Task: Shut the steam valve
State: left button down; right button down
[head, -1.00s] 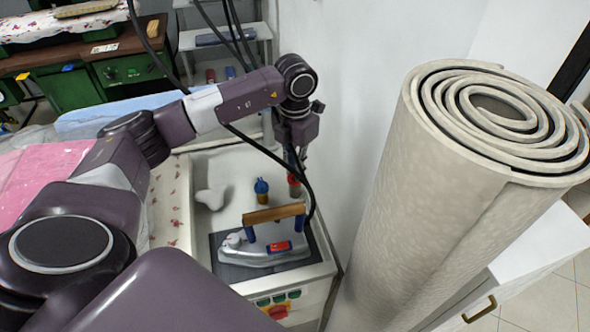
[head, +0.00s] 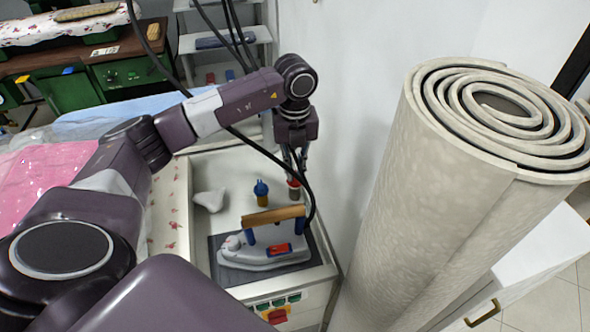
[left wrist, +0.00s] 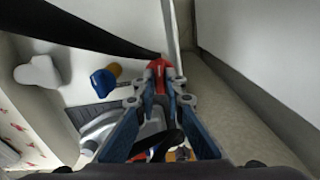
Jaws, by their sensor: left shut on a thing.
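A red valve knob (head: 294,184) stands on the white worktop beside the wall, behind the iron. My left gripper (head: 296,168) comes down on it from above. In the left wrist view the red knob (left wrist: 159,69) sits between the fingertips of my left gripper (left wrist: 160,90), which is shut on it. A second valve with a blue cap and brass body (head: 262,192) stands to its left, apart from the gripper. The left wrist view shows this blue cap (left wrist: 103,82) too. The red knob's base is partly hidden. My right gripper is out of view.
A grey iron (head: 262,252) with a wooden handle rests on a dark pad in front of the valves; a black cable hangs close by. A white lump-shaped object (head: 210,200) lies left. A large rolled mat (head: 440,200) stands close on the right.

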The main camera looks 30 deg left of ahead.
aim_at(295, 174)
pick_arm(q)
jog(key=shift+r+n, duration=0.1)
jog(key=shift+n, duration=0.6)
jog(key=shift+w, duration=0.1)
jog(key=c, duration=2)
grip_release()
notch_tip(295, 174, up, 12)
